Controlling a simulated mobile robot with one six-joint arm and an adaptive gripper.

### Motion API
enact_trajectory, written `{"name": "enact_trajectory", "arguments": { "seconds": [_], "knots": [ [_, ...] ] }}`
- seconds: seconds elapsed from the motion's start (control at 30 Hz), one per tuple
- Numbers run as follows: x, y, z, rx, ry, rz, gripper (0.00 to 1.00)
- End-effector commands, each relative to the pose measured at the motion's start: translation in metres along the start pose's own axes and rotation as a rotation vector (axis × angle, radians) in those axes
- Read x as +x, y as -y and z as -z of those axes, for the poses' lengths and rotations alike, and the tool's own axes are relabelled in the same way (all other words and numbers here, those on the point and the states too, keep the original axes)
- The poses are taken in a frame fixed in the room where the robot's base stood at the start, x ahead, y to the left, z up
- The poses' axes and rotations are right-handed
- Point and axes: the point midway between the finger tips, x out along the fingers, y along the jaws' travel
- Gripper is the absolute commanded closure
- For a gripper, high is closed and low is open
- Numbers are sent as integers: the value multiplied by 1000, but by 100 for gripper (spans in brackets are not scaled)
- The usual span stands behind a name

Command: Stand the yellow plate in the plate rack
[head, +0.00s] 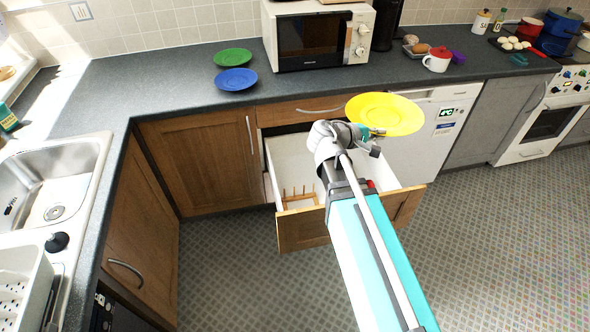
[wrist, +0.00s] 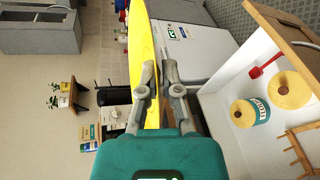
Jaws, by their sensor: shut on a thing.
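The yellow plate (head: 386,114) is held in the air above the right side of the open drawer, lying roughly flat in the head view. My gripper (head: 374,133) is shut on its near left edge. In the wrist view the plate (wrist: 139,45) shows nearly edge-on between the fingers of my gripper (wrist: 158,88). The wooden plate rack (head: 299,196), with upright pegs, stands in the drawer, left of and below my gripper. Part of the rack (wrist: 304,148) shows at the right edge of the wrist view. No plate shows in the visible part of the rack.
The white-walled drawer (head: 276,165) is pulled out below the counter. It also holds a teal-labelled tin (wrist: 250,112), another tan round item (wrist: 290,90) and a red utensil (wrist: 264,66). A green plate (head: 233,57), a blue plate (head: 236,79) and a microwave (head: 318,37) stand on the counter.

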Motion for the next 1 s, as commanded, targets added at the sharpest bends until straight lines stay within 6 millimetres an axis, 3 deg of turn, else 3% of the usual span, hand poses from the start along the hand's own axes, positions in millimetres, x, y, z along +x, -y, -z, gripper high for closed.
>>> {"name": "enact_trajectory", "arguments": {
  "seconds": [0.27, 0.57, 1.0],
  "knots": [
    [4, 19, 19, 2, 2, 82, 100],
    [2, 78, 70, 12, 0, 362, 100],
    [-26, 161, 143, 71, -35, 869, 100]
  ]
}}
